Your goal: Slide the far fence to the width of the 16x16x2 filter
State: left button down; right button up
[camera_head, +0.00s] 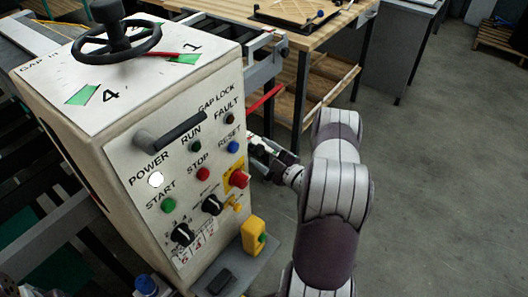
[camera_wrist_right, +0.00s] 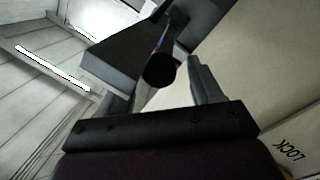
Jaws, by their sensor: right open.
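The white machine cabinet (camera_head: 120,120) fills the left of the head view, with a handwheel (camera_head: 115,40) on top. A grey rail (camera_head: 264,72) sticks out past its far right side; I cannot tell whether it is the far fence. No 16x16x2 filter can be made out. My right gripper (camera_head: 270,160) is beside the cabinet's right side, partly hidden behind the panel edge. In the wrist view the right gripper (camera_wrist_right: 163,88) is open, and a dark round-ended part (camera_wrist_right: 158,70) shows between or beyond its fingers; contact cannot be told. My left gripper is not in view.
The panel carries a black handle (camera_head: 170,132), a red stop knob (camera_head: 239,178) and several buttons. A yellow box (camera_head: 254,235) sits on a low ledge. A red bar (camera_head: 263,101) lies beyond the gripper. A wooden bench (camera_head: 225,15) stands behind. Open floor (camera_head: 430,190) is at right.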

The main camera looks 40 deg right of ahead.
jog(key=shift+a, duration=0.1)
grip_shut()
jog(key=shift+w+f+b, duration=0.15)
jog(key=shift+w+b, duration=0.05)
jog(key=shift+b, duration=0.4)
jog(key=shift+r, duration=0.2)
grip_release()
jog(key=s+d+b, duration=0.1)
jog(key=s+b, duration=0.1)
jog(key=s, duration=1)
jog(key=shift+s+d, duration=0.25)
jog(key=shift+d, duration=0.05)
